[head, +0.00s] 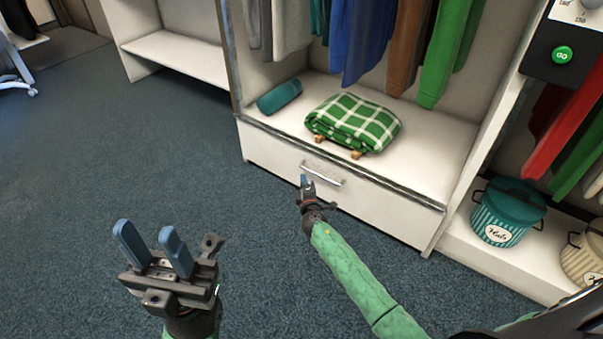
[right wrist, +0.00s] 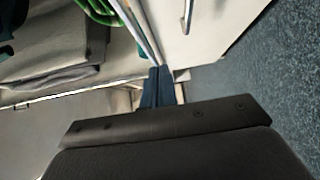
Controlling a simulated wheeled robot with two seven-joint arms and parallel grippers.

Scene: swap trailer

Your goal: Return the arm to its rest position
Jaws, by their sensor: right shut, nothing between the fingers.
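My left gripper (head: 153,250) is at the lower left in the head view, open and empty, with its two blue fingers apart above the carpet. My right gripper (head: 305,181) is in front of the wardrobe's drawer, close to the drawer handle (head: 322,173). Its fingers are together with nothing between them. The right wrist view also shows these fingers (right wrist: 158,88) shut. Whether the right fingertips touch the handle or drawer front cannot be told. The drawer (head: 390,203) appears closed.
A folded green-and-white checked blanket (head: 352,122) and a rolled teal cloth (head: 279,97) lie on the wardrobe shelf (head: 430,150). Clothes (head: 370,40) hang above. A teal striped bin labelled Hats (head: 505,215) stands at the right. The carpet (head: 120,150) at left is clear.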

